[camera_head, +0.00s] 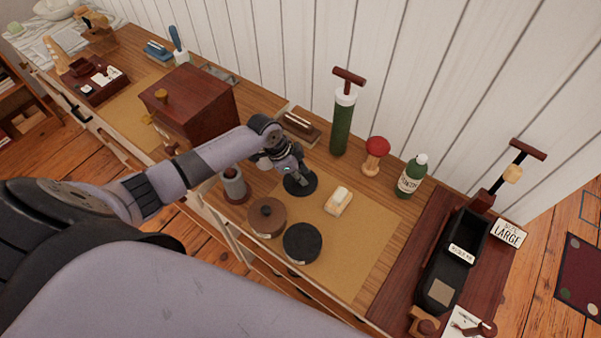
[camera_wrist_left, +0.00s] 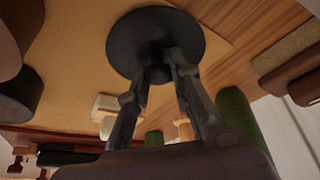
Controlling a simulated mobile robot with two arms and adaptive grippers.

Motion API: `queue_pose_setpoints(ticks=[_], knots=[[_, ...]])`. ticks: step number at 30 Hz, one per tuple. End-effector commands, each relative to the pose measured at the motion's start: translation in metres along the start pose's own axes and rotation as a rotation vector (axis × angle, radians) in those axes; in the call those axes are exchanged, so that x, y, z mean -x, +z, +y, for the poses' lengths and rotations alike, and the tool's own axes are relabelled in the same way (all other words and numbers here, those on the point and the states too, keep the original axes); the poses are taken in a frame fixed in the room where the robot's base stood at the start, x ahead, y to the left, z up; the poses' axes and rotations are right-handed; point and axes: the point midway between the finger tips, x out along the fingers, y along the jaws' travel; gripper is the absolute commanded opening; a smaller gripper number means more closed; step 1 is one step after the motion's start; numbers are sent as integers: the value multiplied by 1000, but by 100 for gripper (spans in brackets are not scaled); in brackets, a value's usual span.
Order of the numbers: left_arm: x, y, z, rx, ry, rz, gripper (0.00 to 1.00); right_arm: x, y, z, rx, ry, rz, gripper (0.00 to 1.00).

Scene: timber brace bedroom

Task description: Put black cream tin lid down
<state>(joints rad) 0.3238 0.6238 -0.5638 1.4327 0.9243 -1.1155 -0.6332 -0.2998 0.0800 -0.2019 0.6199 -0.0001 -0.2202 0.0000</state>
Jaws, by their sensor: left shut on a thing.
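The black cream tin lid (camera_head: 301,185) is a flat dark disc at the back left of the tan mat, and it fills the upper middle of the wrist view (camera_wrist_left: 125,42). A black round tin (camera_head: 302,243) stands at the mat's front. My right gripper is not in view.
A cream block on a small wooden base (camera_head: 339,201) lies right of the lid. A green cylinder (camera_head: 342,125), red-topped stand (camera_head: 375,155) and green bottle (camera_head: 411,178) stand behind. The mat's right part (camera_head: 365,235) is clear.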

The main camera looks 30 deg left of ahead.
Motion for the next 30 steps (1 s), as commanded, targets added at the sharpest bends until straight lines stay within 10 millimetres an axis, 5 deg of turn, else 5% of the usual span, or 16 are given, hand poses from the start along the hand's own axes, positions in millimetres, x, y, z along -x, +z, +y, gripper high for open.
queue_pose_setpoints(ticks=[8, 9, 17, 30], knots=[[-4, 2, 0, 1, 1, -1, 0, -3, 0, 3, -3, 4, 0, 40], [-2, 1, 0, 1, 0, -1, 23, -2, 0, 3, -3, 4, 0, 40], [-2, 1, 0, 1, 0, -1, 40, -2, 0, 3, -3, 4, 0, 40], [9, 1, -1, 1, -1, -2, 40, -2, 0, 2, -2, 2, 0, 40]])
